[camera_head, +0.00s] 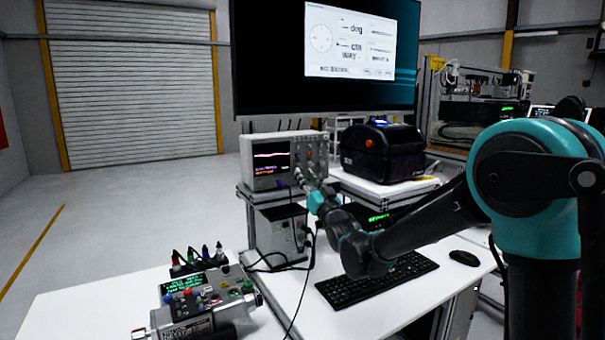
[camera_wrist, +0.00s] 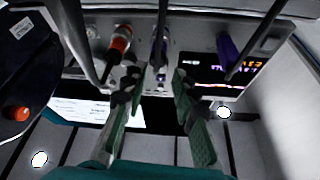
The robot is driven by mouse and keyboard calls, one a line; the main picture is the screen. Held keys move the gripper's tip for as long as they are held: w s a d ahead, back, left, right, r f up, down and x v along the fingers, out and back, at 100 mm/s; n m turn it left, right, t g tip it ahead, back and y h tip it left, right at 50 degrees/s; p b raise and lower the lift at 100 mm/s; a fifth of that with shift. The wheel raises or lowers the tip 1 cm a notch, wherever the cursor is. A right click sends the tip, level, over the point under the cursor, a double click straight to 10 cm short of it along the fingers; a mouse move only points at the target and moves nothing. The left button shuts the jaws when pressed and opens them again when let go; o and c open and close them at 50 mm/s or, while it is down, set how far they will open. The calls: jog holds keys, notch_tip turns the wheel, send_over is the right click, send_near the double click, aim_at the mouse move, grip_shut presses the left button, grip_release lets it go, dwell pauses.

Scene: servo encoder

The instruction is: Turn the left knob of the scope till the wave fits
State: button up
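The scope (camera_head: 262,139) is a light grey box on a stand left of centre in the head view. Its small screen (camera_head: 271,156) shows a pale, nearly flat trace with coloured text below; the trace is too small to judge its fit. Knobs sit right of the screen, partly hidden by my gripper (camera_head: 303,180), which is at the lower right of the scope's front. In the wrist view the scope screen (camera_wrist: 215,76) is upside down at the right. My gripper's green-padded fingers (camera_wrist: 158,82) are apart, with an orange-banded and a blue-purple connector near their tips. The left knob cannot be told apart.
A large monitor (camera_head: 255,60) hangs above the scope. A black case (camera_head: 383,150) stands right of it. A grey device (camera_head: 205,305) with cables stands front left.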

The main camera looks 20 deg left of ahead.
aim_at(299, 167)
jog(key=shift+x, duration=1.3)
jog(key=shift+c, duration=0.2)
grip_shut()
jog(key=shift+n, duration=0.4)
jog(key=shift+w+d+n+g+y, duration=0.1)
jog(key=shift+n+g+y, duration=0.45)
jog(key=shift+n, duration=0.7)
jog(key=shift+d+n+g+y, duration=0.1)
jog(key=shift+n+g+y, duration=0.45)
jog(key=shift+n, duration=0.75)
jog(key=shift+w+n+g+y, duration=0.1)
jog(key=shift+n+g+y, duration=0.2)
jog(key=shift+n+g, duration=0.75)
jog(key=shift+n+t, duration=0.25)
jog(key=shift+n, duration=0.15)
jog(key=shift+o, duration=0.2)
grip_release()
